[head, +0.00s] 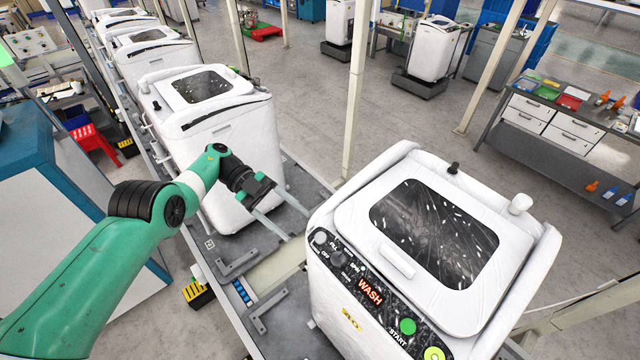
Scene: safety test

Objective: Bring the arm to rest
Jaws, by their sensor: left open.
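My left arm (120,245), green with black joints, reaches in from the left side of the head view. Its gripper (288,222) is open and empty, with two thin grey fingers pointing right and down over the conveyor. The gripper is between two white washing machines and appears apart from both. The near washing machine (397,260) has a dark lid window and a black panel with a lit WASH display and a green START button. The second washing machine (222,125) stands behind the gripper, partly covered by the arm. My right gripper is not in view.
The conveyor (280,268) carries several more washers (150,52) toward the back left. A pale post (354,100) rises beside the line. A blue-sided cabinet (45,150) stands at left. A workbench (560,115) with drawers and bottles is at right. Open grey floor (420,125) lies between.

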